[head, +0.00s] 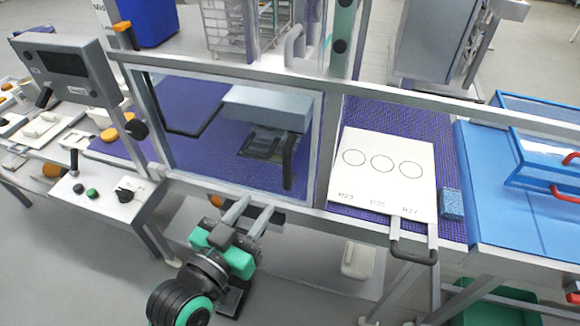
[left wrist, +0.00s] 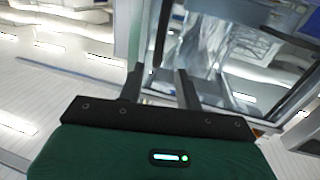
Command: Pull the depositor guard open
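The depositor guard is a clear panel in a grey metal frame (head: 158,130), standing closed in front of the purple belt. A dark upright handle (head: 288,163) is on its right side. Behind the panel is a grey-blue depositor block (head: 265,106). My left gripper (head: 257,203) is open and empty at the guard's lower edge, below and left of the handle. In the left wrist view, the open fingers (left wrist: 159,72) point towards the guard. A dark bar (left wrist: 161,38), seemingly the handle, shows beyond and between them, apart from both. My right gripper is not in view.
A white plate (head: 388,172) with three circles lies right of the guard, its dark handle (head: 412,256) jutting forward. A blue sponge-like block (head: 452,204) is beside it. A control box (head: 110,192) with knobs and a screen (head: 65,65) stand at left.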

